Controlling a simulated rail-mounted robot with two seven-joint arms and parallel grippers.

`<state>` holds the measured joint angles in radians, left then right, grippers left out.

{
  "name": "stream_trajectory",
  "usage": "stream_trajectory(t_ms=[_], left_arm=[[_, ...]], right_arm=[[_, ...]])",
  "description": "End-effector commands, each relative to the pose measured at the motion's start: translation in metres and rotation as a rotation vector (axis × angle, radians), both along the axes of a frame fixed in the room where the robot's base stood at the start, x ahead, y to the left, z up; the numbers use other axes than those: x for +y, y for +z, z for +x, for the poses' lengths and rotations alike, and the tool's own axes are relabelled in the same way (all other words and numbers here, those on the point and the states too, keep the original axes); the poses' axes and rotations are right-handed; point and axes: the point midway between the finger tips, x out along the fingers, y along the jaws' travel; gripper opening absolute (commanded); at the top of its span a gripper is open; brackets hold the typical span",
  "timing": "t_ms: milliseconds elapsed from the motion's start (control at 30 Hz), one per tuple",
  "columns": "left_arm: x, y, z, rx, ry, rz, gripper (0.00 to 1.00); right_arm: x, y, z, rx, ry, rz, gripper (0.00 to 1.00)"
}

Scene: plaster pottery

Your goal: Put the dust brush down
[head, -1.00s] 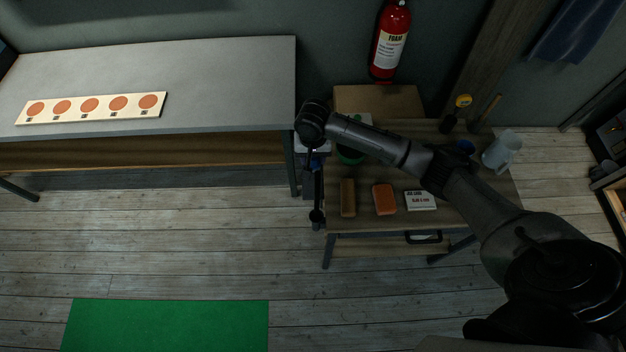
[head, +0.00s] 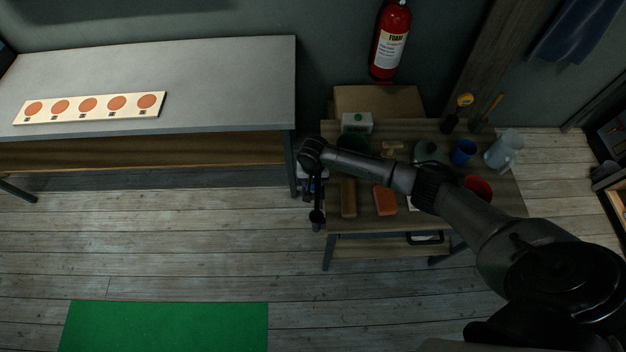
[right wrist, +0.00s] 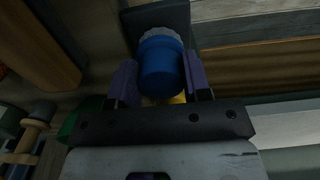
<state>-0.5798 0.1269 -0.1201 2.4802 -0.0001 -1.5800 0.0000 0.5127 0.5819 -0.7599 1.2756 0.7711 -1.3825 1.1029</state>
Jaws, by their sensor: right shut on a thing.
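My right gripper (right wrist: 160,68) is shut, with its two purple-grey fingers on either side of a blue round thing with a pale ribbed edge. I take this to be the dust brush (right wrist: 160,66); its bristles cannot be made out. A small yellow patch shows below it. A dark flat plate (right wrist: 155,17) lies just beyond it; I cannot tell whether they touch. In the head view my right gripper (head: 309,186) points down beside the left edge of the wooden worktable (head: 335,222), and the brush is too dark to make out there. My left gripper is not in view.
The worktable carries a brown block (head: 348,198), an orange sponge (head: 385,201), a carton (head: 356,122), a blue cup (head: 463,151), a clear pitcher (head: 503,149) and a red bowl (head: 479,185). A grey table (head: 215,85) stands left. A green mat (head: 165,325) lies on open floor.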

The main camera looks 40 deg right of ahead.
Motion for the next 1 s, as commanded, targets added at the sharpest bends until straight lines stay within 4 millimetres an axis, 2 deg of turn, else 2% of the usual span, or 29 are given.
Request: stream_trajectory(t_ms=[500, 533, 700, 767, 1000], left_arm=[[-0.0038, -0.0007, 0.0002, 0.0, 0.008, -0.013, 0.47], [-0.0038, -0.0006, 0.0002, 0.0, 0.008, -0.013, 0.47], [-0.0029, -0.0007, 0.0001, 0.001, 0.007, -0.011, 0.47], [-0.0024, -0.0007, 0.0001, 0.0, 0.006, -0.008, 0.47], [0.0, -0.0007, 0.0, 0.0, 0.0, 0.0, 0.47]], right_arm=[[-0.0002, -0.0075, 0.0002, -0.001, 0.0, -0.001, 0.25], [-0.0003, -0.0069, 0.0004, -0.002, 0.001, -0.001, 0.47], [-0.0003, -0.0068, 0.0002, -0.001, 0.001, -0.001, 0.63], [-0.0003, -0.0068, 0.0002, -0.001, 0.001, -0.001, 0.69], [-0.0005, -0.0063, 0.0003, -0.001, 0.0, -0.001, 0.7]])
